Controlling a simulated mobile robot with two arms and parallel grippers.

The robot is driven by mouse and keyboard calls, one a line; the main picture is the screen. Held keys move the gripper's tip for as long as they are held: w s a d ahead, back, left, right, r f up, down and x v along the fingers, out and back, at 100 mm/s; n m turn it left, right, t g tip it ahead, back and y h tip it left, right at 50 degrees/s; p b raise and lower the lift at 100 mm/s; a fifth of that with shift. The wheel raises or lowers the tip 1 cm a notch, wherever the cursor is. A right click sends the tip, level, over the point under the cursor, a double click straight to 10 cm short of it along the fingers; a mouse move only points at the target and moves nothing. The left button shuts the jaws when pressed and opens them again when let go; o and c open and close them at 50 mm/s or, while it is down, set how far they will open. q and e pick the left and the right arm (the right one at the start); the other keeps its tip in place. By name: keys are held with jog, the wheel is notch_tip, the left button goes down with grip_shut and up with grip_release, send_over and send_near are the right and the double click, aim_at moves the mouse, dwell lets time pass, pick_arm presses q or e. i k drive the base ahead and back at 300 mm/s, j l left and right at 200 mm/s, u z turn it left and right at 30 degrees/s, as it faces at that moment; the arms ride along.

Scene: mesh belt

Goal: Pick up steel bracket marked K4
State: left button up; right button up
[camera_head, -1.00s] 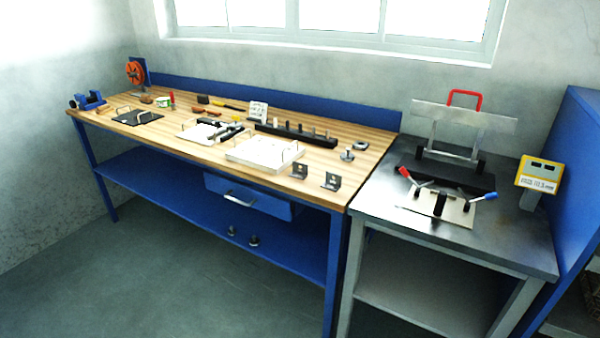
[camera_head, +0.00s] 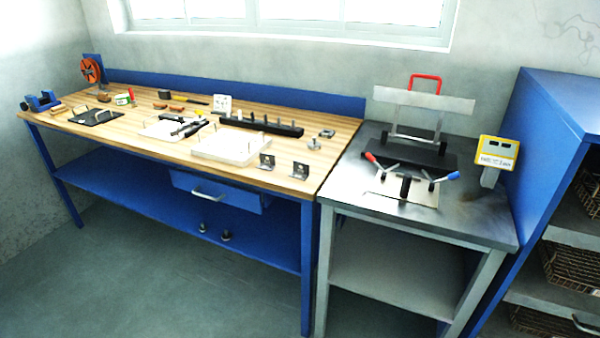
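Two small dark steel brackets stand near the front right of the wooden workbench (camera_head: 240,178). The left bracket (camera_head: 267,161) is beside the white tray (camera_head: 228,150). The right bracket (camera_head: 299,170) is close to the bench's right front corner. Both show light marks that are too small to read, so I cannot tell which is K4. Neither of my grippers shows in the head view.
A metal side table (camera_head: 480,220) with a clamp fixture (camera_head: 408,187) and a yellow display (camera_head: 496,152) adjoins the bench on the right. A blue shelf unit (camera_head: 535,110) with wire baskets (camera_head: 574,268) stands further right. The grey floor (camera_head: 130,290) in front is clear.

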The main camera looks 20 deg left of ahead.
aim_at(269, 164)
jog(key=i+j, duration=0.1)
jog(key=j, duration=0.25)
jog(key=i+j, duration=0.1)
jog(key=j, duration=0.25)
jog(key=i+j, duration=0.1)
jog(key=j, duration=0.2)
jog(key=i+j, duration=0.1)
jog(key=j, duration=0.25)
